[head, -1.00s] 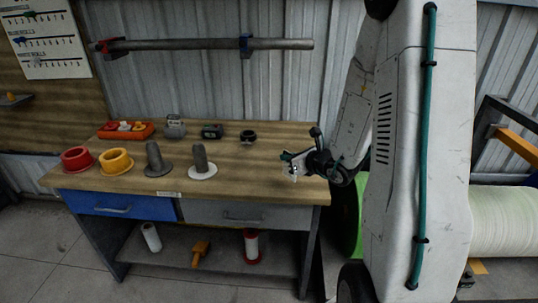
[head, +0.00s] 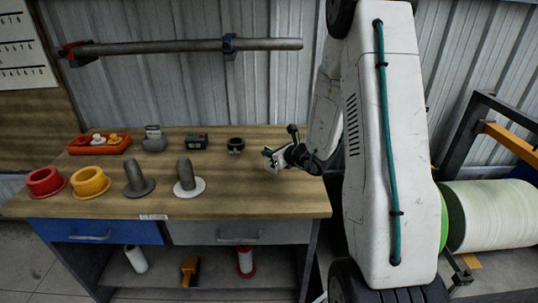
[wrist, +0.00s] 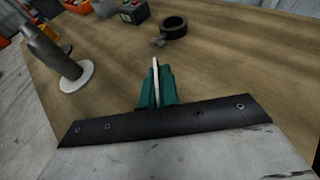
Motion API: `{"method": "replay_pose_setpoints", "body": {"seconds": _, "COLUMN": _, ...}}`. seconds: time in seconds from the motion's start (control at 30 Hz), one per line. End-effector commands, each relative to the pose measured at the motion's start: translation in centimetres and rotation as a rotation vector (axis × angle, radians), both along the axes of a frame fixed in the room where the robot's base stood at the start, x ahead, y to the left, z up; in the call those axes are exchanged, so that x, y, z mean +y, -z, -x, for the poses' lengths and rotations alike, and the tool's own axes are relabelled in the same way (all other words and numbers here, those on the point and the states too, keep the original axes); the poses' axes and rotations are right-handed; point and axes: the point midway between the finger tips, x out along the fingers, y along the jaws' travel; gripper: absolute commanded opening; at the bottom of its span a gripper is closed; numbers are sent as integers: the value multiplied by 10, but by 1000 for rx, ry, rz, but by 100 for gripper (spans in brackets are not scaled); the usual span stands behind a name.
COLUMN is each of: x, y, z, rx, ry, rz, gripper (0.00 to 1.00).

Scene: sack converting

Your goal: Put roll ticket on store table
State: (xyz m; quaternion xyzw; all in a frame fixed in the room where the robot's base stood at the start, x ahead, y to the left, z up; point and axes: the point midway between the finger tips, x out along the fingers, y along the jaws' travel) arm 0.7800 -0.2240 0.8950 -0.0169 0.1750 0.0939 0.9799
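The roll ticket (wrist: 155,78) is a thin pale card seen nearly edge-on in the wrist view. It stands upright between the teal fingers of my gripper (wrist: 156,90), which is shut on it. In the head view my gripper (head: 268,158) is above the right part of the wooden table (head: 250,203). The card's face is not readable. I cannot tell the exact gap between the card and the tabletop.
Red (head: 45,181) and yellow (head: 90,181) rings, two grey posts on discs (head: 188,178), an orange tray (head: 99,147) and a black ring (head: 236,146) occupy the table's left and back. The front right is clear. A wall bar (head: 180,47) runs behind.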

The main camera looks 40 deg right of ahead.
Motion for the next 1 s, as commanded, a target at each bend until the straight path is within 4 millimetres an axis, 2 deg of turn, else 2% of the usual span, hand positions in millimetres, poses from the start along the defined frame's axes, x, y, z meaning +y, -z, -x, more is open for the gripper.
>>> {"method": "replay_pose_setpoints", "body": {"seconds": 0.1, "x": 4, "y": 12, "z": -1, "rx": 0, "ry": -5, "rz": 0, "gripper": 0}}
{"method": "replay_pose_setpoints", "body": {"seconds": 0.43, "x": 2, "y": 14, "z": -1, "rx": -1, "ry": -4, "rz": 1, "gripper": 0}}
{"method": "replay_pose_setpoints", "body": {"seconds": 0.47, "x": 2, "y": 15, "z": -1, "rx": -1, "ry": -4, "rz": 1, "gripper": 5}}
{"method": "replay_pose_setpoints", "body": {"seconds": 0.53, "x": 2, "y": 14, "z": -1, "rx": -2, "ry": -3, "rz": 1, "gripper": 24}}
{"method": "replay_pose_setpoints", "body": {"seconds": 0.9, "x": 0, "y": 10, "z": 0, "rx": -3, "ry": -1, "rz": 1, "gripper": 24}}
{"method": "replay_pose_setpoints", "body": {"seconds": 1.0, "x": -3, "y": 6, "z": 13, "rx": -1, "ry": 1, "rz": 0, "gripper": 24}}
